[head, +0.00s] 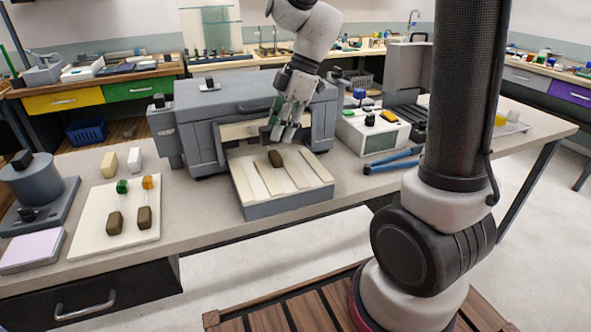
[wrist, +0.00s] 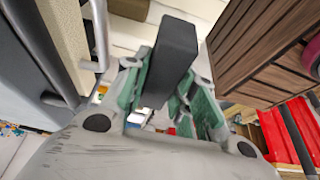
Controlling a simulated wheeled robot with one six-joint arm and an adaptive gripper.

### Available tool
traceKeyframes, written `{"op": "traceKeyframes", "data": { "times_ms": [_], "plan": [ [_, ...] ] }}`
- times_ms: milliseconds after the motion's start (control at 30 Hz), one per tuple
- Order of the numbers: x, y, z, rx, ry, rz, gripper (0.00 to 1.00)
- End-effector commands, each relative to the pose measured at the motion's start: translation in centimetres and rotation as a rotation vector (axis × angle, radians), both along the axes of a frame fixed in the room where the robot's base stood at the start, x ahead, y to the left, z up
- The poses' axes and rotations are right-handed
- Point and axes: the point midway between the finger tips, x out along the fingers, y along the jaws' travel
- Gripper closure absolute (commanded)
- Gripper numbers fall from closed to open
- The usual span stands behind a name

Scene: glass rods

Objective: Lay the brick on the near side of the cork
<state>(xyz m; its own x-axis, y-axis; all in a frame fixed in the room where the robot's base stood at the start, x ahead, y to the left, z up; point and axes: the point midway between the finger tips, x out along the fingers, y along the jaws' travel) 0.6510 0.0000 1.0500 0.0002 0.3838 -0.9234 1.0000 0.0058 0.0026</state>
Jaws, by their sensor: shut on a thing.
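My gripper (head: 287,132) is above the back part of a pale slatted tray in the head view. In the wrist view its green-padded fingers are shut on a dark grey block, which I take for the brick (wrist: 172,50). The brick stands out beyond the fingertips, clear of the tray as far as I can see. A brown piece, probably the cork (head: 275,158), lies on the slats just below and in front of my gripper; a brown piece also shows at the top of the wrist view (wrist: 130,8).
The slatted tray (head: 287,207) juts from a grey oven-like box (head: 196,140) close behind my gripper. A cream board (head: 88,238) at left holds two brown pieces and green and orange pieces. Blue-handled tool (head: 393,160) and a white box (head: 372,138) stand right.

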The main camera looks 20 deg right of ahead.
Motion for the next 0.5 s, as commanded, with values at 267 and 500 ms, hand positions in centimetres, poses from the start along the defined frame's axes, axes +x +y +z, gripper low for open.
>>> {"op": "traceKeyframes", "data": {
  "times_ms": [267,500],
  "plan": [
    [-0.2,0.0,-5.0,0.000,0.003,-0.008,1.00],
    [-0.2,0.0,-7.5,0.000,0.003,-0.008,1.00]
  ]
}}
